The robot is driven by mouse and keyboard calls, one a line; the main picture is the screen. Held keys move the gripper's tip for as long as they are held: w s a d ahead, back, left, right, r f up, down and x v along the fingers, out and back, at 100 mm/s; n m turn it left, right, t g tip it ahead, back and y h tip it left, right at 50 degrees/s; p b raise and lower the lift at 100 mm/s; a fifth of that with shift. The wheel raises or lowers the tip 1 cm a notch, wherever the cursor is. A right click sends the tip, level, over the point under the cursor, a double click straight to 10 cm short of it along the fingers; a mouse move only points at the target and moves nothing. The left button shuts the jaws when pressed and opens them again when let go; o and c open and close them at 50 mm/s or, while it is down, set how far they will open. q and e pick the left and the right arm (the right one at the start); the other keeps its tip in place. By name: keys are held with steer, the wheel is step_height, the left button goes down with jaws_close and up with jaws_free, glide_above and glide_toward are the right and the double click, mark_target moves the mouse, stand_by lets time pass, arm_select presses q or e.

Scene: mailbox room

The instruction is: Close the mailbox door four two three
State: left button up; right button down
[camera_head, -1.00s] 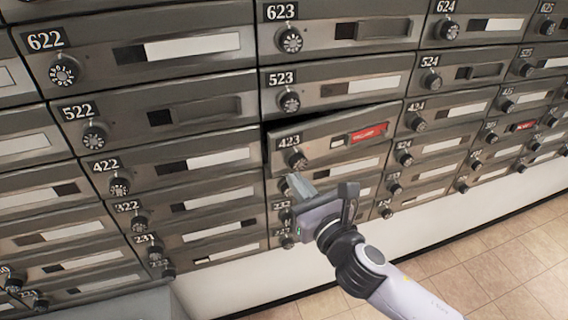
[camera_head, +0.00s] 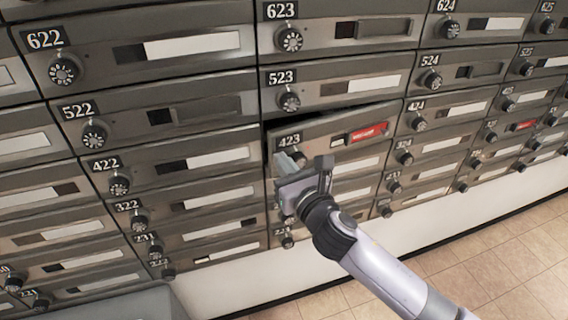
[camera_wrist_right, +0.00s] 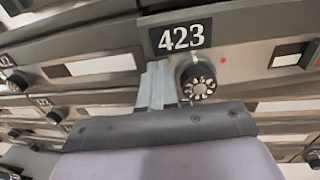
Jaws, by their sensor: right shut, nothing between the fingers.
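The mailbox door 423 (camera_head: 335,131) stands slightly ajar, with a dark gap along its top and left edges. It has a red label at its right part. In the right wrist view the 423 door (camera_wrist_right: 235,62) shows its number plate and round dial (camera_wrist_right: 196,78). My right gripper (camera_head: 287,160) is shut and empty, with its fingertips at the lower left of the door, beside the dial. In the right wrist view its fingers (camera_wrist_right: 155,85) lie just left of the dial, below the number plate. I cannot tell whether they touch the door. My left gripper is not in view.
Rows of other mailbox doors surround it, such as 523 (camera_head: 335,83) above and 422 (camera_head: 185,160) to the left; these look shut. A white wall strip (camera_head: 440,220) and tiled floor (camera_head: 500,265) lie below right. A grey surface (camera_head: 110,305) is at bottom left.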

mark_target(273, 148)
steer(key=w, duration=0.1)
steer(key=w+a+m+h+b, duration=0.1)
steer(key=w+a+h+b, duration=0.1)
steer(key=w, duration=0.1)
steer(key=shift+a+f+t, duration=0.1)
steer(key=shift+t, duration=0.3)
steer(key=shift+w+a+m, duration=0.1)
steer(key=shift+w+m, duration=0.1)
steer(key=shift+m, duration=0.1)
steer(key=shift+r+h, duration=0.3)
steer(key=shift+r, duration=0.15)
